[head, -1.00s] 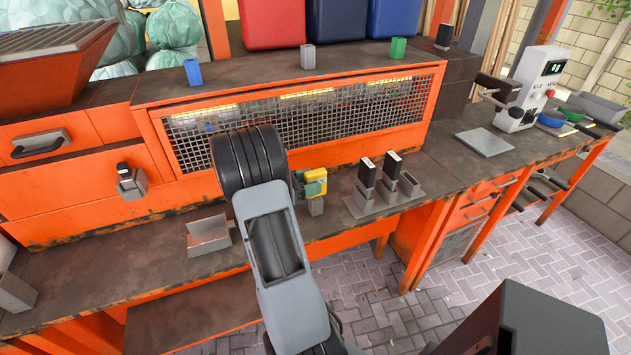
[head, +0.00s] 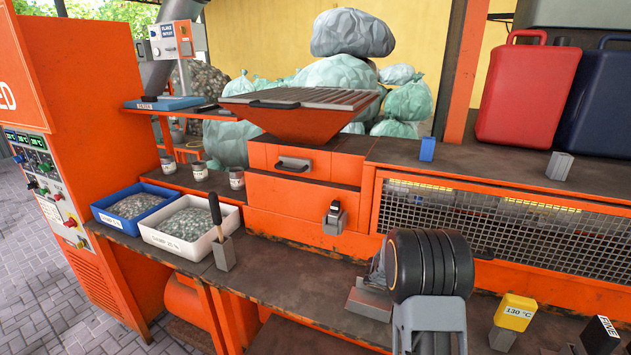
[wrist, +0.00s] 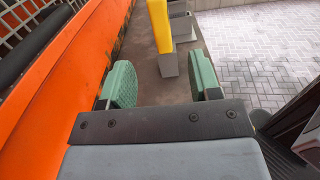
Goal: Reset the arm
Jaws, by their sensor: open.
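My gripper (wrist: 162,82) shows in the wrist view with its two green fingers spread wide and nothing between them. The yellow block (wrist: 160,24) stands beyond the fingertips in a small grey holder (wrist: 168,64), clear of both fingers. In the head view the yellow block marked 130 °C (head: 515,312) sits upright in its grey holder (head: 502,339) at the lower right. My forearm fills the lower middle of the head view, and the gripper itself is hidden there.
The orange press front with mesh (wrist: 55,110) runs close along my gripper's left. A black block marked FINE (head: 600,336) stands at the right. White (head: 190,248) and blue (head: 110,216) trays of flakes stand left.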

